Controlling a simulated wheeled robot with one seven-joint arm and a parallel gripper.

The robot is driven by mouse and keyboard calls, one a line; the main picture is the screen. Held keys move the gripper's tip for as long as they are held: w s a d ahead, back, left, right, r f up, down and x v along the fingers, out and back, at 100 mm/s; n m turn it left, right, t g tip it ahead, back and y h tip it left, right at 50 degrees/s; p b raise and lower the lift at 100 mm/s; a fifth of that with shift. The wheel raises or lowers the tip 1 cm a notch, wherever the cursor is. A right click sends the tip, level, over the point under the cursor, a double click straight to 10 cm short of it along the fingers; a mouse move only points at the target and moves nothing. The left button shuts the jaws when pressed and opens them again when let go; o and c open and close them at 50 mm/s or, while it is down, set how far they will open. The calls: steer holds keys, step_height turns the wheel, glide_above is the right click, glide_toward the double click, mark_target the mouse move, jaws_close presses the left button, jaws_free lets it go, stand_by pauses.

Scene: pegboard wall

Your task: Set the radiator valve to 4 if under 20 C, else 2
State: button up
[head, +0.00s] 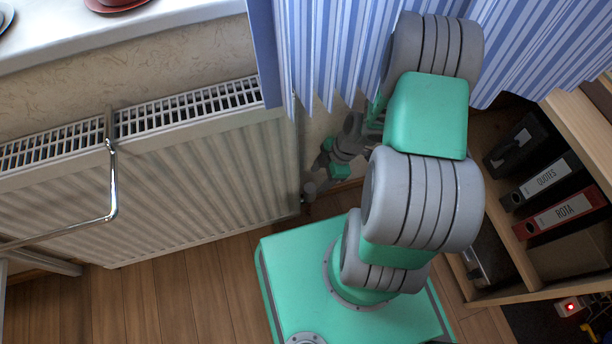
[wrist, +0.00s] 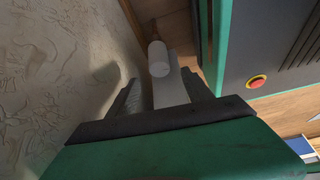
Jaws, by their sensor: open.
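The radiator valve (head: 309,188) is a small grey knob at the lower right end of the white radiator (head: 200,190). In the wrist view a pale grey, round-ended cylinder that looks like the valve (wrist: 158,58) is just beyond my fingers, near the middle. My gripper (wrist: 160,88) is open, with one finger on each side of a pale grey shape below the cylinder; I cannot tell what that shape is. In the head view my gripper (head: 322,164) is small and partly hidden, just above and right of the valve. No number on the valve and no temperature reading is legible.
A textured wall (wrist: 40,80) is close on the left of my gripper. A blue striped curtain (head: 335,45) hangs above my arm. A wooden shelf (head: 575,115) with binders stands at the right. A metal bar (head: 112,185) crosses before the radiator at the left.

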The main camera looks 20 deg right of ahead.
mark_target(311, 188)
steer(key=b+x, duration=0.3)
steer(key=x, duration=0.5)
steer(key=shift+d+f+b, duration=0.1)
steer(key=shift+f+b, duration=0.1)
steer(key=shift+b, duration=0.2)
steer(key=shift+c, duration=0.2)
jaws_close()
